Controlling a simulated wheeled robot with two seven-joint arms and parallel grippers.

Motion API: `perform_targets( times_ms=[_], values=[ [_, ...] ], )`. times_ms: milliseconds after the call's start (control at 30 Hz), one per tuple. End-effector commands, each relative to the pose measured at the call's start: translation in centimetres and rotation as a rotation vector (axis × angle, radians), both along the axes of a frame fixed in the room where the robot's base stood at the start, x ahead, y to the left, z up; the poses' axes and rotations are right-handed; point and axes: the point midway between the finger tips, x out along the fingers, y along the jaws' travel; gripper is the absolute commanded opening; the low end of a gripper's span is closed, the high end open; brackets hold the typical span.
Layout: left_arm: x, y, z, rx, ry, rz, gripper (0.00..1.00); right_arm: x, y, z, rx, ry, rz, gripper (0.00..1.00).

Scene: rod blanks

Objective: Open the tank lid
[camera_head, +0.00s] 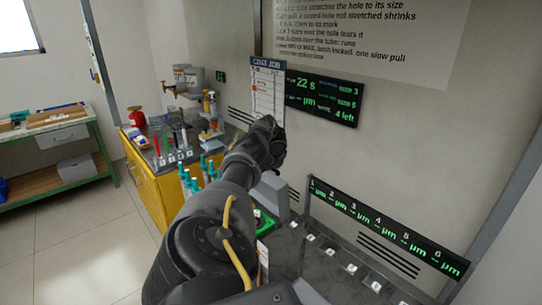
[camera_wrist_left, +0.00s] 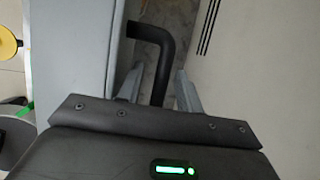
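My left arm reaches up from the bottom of the head view, and its wrist hides the gripper there. In the left wrist view my left gripper (camera_wrist_left: 160,69) is open. Its two grey fingers stand on either side of a black bent handle (camera_wrist_left: 165,42), with gaps visible between fingers and bar. A grey box-like body (camera_wrist_left: 72,48) lies left of the handle; I cannot tell whether it is the tank or its lid. In the head view a grey panel (camera_head: 272,194) shows just right of my forearm, partly hidden by it. My right gripper is not in view.
A display rail (camera_head: 388,228) with numbered readouts stands at the right of the grey bench. A timer display (camera_head: 322,98) and job card (camera_head: 267,92) are by the back wall. A yellow cabinet (camera_head: 165,198) with tools on top stands left. A green-framed table (camera_head: 55,135) is farther left.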

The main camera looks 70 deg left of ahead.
Motion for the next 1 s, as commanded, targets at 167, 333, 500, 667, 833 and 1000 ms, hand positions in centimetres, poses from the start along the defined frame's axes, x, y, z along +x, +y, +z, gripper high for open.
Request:
perform_targets(
  times_ms=[167,333,500,667,833,1000],
  values=[
    [0.0,-0.3,1.2,0.003,-0.002,-0.004,0.36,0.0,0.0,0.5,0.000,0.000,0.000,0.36],
    [-0.1,-1.4,3.4,0.003,0.000,-0.005,0.36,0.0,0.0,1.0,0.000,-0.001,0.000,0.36],
    [-0.3,-2.8,6.4,0.002,-0.001,-0.003,0.36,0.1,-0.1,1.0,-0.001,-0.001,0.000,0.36],
    [-0.4,-3.9,8.9,0.001,0.001,-0.003,0.36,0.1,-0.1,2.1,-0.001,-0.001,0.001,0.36],
    [-0.5,-4.4,9.8,0.001,0.000,0.001,0.36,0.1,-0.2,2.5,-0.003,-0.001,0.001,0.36],
    [-0.5,-4.5,9.8,0.001,0.001,0.001,0.36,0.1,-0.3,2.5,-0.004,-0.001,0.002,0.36]
  ],
)
